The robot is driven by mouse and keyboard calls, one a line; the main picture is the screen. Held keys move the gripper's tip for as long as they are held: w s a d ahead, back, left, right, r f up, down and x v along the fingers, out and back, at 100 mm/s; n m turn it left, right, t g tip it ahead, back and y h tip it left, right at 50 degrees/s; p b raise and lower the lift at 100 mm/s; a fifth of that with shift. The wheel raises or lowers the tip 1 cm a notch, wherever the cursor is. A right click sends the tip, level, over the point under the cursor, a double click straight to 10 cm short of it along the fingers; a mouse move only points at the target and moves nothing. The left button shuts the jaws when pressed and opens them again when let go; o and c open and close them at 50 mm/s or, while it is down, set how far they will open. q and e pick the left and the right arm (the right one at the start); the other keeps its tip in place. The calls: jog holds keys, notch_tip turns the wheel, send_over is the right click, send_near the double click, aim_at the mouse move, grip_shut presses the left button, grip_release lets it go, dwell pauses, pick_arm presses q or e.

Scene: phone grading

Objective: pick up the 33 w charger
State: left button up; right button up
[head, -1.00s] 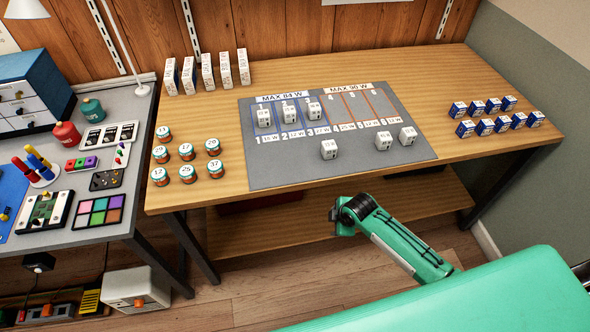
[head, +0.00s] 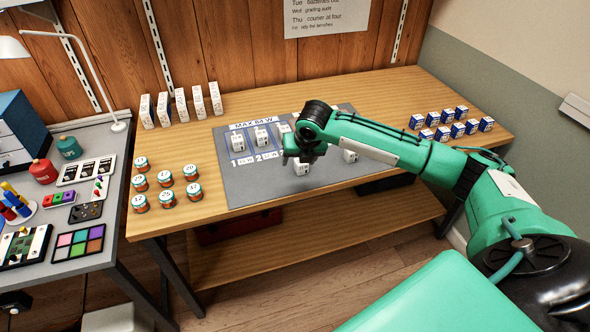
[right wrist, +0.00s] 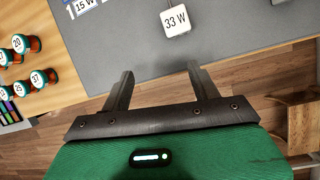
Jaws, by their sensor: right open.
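The 33 W charger (right wrist: 176,20) is a white block with its label facing up. It lies on the grey mat near its front edge, at the top of the right wrist view. In the head view this charger (head: 302,169) shows just below my right gripper (head: 304,157), partly covered by it. In the right wrist view my right gripper (right wrist: 160,72) is open and empty, its fingertips short of the charger. The charger sits slightly right of the middle between the fingers. My left gripper is not in view.
The grey mat (head: 240,188) holds other white chargers, one (head: 238,142) in a marked slot and another (head: 350,156) right of my gripper. Several jars (head: 166,179) stand to the left. Blue-and-white boxes (head: 457,130) stand at the right. My arm hides the mat's right part.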

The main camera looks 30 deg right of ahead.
jog(key=d+r+n, duration=0.2)
jog(key=d+r, duration=0.1)
jog(key=r, duration=0.1)
jog(key=x, duration=0.5)
jog(key=d+x, duration=0.1)
jog(key=x, duration=0.2)
jog(key=shift+w, duration=0.45)
jog(key=shift+w+f+p, duration=0.25)
jog(key=shift+f+p, duration=0.1)
jog(key=shift+f, duration=0.1)
jog(key=x, duration=0.3)
jog(key=shift+w+d+f+p, duration=0.1)
jog(key=shift+w+f+p, duration=0.1)
jog(key=shift+p, duration=0.1)
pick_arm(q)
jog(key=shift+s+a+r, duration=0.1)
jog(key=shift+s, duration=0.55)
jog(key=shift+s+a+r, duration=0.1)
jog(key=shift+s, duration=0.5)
pick_arm(e)
jog(key=shift+w+f, duration=0.15)
jog(key=shift+f, duration=0.25)
